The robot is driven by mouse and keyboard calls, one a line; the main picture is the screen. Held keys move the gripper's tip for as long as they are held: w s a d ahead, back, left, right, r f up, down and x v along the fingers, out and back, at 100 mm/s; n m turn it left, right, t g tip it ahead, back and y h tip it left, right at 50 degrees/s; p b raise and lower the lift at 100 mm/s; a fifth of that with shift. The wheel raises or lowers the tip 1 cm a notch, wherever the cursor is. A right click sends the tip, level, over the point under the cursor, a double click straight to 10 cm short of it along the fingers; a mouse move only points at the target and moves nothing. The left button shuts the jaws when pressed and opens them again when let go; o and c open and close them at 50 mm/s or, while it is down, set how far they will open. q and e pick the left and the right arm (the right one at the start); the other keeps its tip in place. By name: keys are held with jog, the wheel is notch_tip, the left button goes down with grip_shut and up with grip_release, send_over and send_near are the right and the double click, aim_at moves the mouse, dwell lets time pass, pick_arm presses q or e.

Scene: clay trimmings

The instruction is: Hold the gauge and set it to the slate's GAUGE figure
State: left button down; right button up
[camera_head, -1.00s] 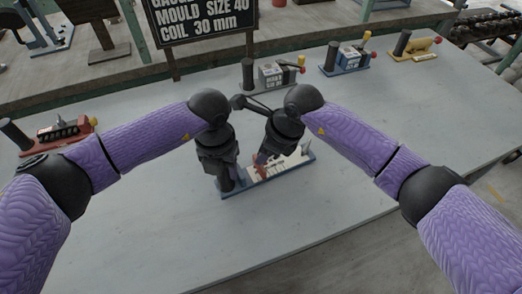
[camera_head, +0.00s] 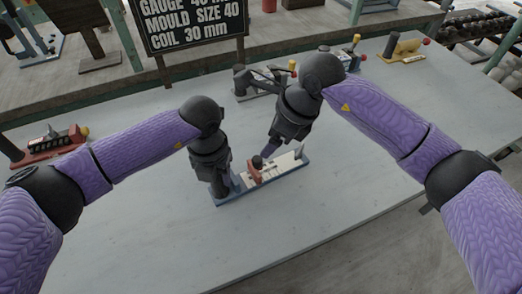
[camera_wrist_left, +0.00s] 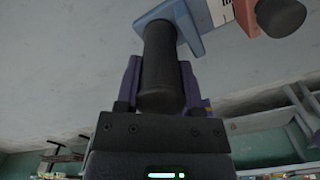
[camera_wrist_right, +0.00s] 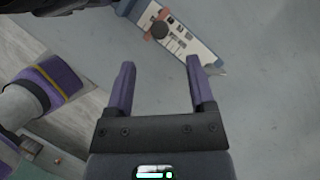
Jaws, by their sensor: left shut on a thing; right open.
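The gauge has a blue base (camera_head: 292,172) with a white scale strip, a dark post at its left end and a red slider (camera_head: 254,176) with a black knob (camera_head: 257,162). My left gripper (camera_wrist_left: 160,80) is shut on the post (camera_wrist_left: 161,50). The slider stands toward the post end of the scale; the scale marks are too small to read. My right gripper (camera_wrist_right: 160,64) is open and empty, above and apart from the slider knob (camera_wrist_right: 160,29). The slate (camera_head: 193,24) reads MOULD SIZE 40 and COIL 30 mm; its GAUGE line is partly cut off at the top.
A red gauge-like device (camera_head: 45,147) stands at the table's left. A grey one (camera_head: 262,85), partly hidden by my right arm, and a yellow one (camera_head: 402,48) stand at the back. The grey table (camera_head: 330,230) is clear in front of the held gauge.

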jog(key=v, duration=0.4)
jog(key=shift+s+d+r, duration=0.1)
jog(key=shift+r, duration=0.2)
pick_arm(q)
jog(key=shift+c, duration=0.7)
grip_release()
